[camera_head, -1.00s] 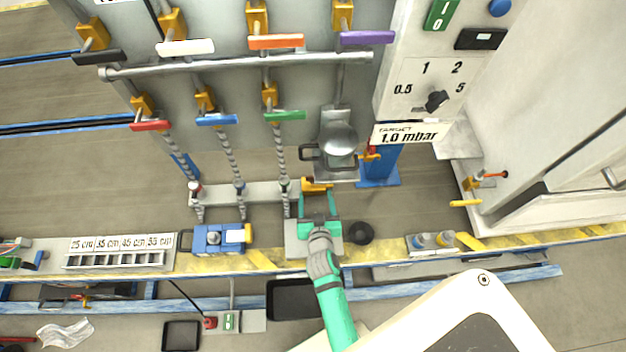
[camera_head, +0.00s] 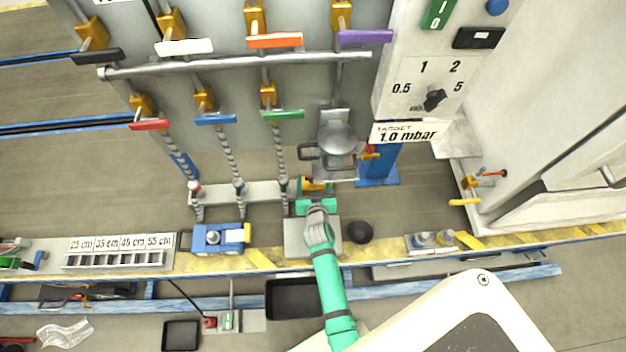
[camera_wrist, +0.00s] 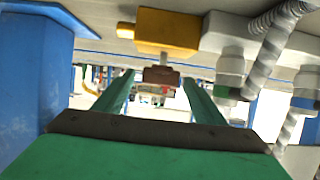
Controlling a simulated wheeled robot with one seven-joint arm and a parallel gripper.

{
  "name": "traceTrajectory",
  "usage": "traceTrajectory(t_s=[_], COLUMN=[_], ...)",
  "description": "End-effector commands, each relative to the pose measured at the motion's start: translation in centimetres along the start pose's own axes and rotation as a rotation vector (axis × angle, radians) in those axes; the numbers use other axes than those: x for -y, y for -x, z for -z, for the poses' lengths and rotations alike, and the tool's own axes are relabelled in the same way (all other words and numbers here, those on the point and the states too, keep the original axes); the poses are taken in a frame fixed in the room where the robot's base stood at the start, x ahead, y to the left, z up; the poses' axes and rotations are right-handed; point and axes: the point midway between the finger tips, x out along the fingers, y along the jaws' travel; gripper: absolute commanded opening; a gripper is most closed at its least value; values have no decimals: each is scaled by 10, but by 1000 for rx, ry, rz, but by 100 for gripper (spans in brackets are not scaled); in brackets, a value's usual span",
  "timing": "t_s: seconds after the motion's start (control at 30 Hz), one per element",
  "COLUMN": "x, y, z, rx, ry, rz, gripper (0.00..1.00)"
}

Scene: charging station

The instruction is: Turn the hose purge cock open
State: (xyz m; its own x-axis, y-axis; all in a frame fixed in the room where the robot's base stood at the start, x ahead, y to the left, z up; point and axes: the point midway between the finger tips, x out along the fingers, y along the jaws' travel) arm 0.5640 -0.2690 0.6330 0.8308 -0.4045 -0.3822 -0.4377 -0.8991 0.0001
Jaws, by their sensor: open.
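The likely hose purge cock is a small brass-yellow valve (camera_head: 314,186) low at the end of the hose manifold, beyond my gripper (camera_head: 316,205) in the head view. In the wrist view its yellow body (camera_wrist: 167,31) is at the top, with a short brown handle (camera_wrist: 161,76) below. My gripper (camera_wrist: 158,90) is open, with one green finger on each side of the handle in the picture. Whether either finger touches the handle cannot be told. In the head view my gripper partly covers the valve's near side.
A blue post (camera_head: 378,160) stands to the right, and shows close on the left in the wrist view (camera_wrist: 38,65). A grey manifold (camera_head: 262,192) with corrugated hoses lies left. A black round knob (camera_head: 360,232) and a blue device (camera_head: 215,238) are on the near ledge.

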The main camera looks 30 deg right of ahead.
Motion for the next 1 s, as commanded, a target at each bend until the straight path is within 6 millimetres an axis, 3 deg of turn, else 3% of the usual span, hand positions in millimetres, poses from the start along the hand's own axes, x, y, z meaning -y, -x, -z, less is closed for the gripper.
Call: traceTrajectory(t_s=[0.07,0.23,1.0], x=[0,0,1], y=[0,0,0], z=[0,0,0], rx=[0,0,0], ry=[0,0,45], rz=[0,0,106], gripper=[62,23,23])
